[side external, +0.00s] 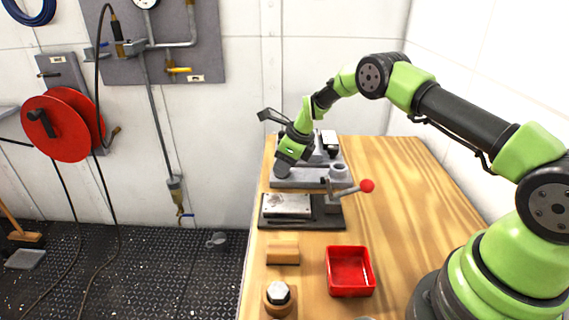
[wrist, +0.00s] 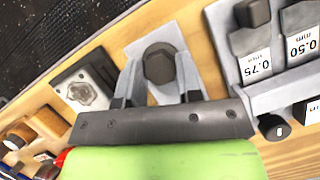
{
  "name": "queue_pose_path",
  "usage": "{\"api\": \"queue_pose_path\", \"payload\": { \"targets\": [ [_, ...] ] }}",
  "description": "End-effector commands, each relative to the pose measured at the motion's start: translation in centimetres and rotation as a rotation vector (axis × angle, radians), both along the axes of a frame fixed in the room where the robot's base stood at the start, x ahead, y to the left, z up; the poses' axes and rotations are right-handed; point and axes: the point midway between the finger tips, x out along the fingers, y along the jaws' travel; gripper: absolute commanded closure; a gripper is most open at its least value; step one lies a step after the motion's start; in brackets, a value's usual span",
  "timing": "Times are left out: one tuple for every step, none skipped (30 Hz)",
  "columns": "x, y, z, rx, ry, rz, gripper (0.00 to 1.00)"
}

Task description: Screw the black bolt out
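A black hex-headed bolt (wrist: 159,68) sits in a pale grey block (wrist: 137,50) in the wrist view. Whether the fingers reach down to the head's height is unclear. In the side view my gripper (side external: 283,168) points down over the left part of the grey fixture (side external: 312,178). The bolt is hidden there behind the gripper.
Right of the bolt, a grey rack (wrist: 234,62) holds labelled blocks and another dark hex head (wrist: 252,12). In the side view, a red-knobbed lever (side external: 367,186) stands beside a metal plate (side external: 287,204).

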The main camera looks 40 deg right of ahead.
Motion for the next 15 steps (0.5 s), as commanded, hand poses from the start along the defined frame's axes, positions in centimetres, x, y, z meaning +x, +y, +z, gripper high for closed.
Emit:
{"api": "queue_pose_path", "payload": {
  "targets": [
    [-0.01,0.02,0.01,0.001,0.000,0.000,0.83],
    [-0.01,0.02,0.01,0.001,0.001,-0.001,0.90],
    [-0.02,0.01,0.01,0.001,0.001,-0.001,0.91],
    [-0.02,0.01,0.01,0.001,0.000,0.000,0.91],
    [-0.02,0.01,0.01,0.001,0.000,0.000,0.91],
    [-0.02,0.01,0.01,0.001,0.001,0.002,0.91],
    [-0.02,0.01,0.01,0.001,0.002,0.003,0.91],
    [-0.02,0.00,0.01,0.001,0.002,0.006,0.91],
    [-0.02,0.00,0.00,0.001,0.002,0.012,0.91],
    [-0.02,-0.01,0.00,0.001,0.001,0.018,0.91],
    [-0.02,-0.02,0.00,0.001,0.001,0.025,0.91],
    [-0.02,-0.03,0.00,0.001,0.002,0.037,0.91],
    [-0.01,-0.04,-0.01,0.001,0.002,0.048,0.91],
    [0.00,-0.07,-0.02,0.000,0.002,0.060,0.91],
    [-0.02,-0.08,-0.05,0.000,0.004,0.081,0.91]
  ]
}}
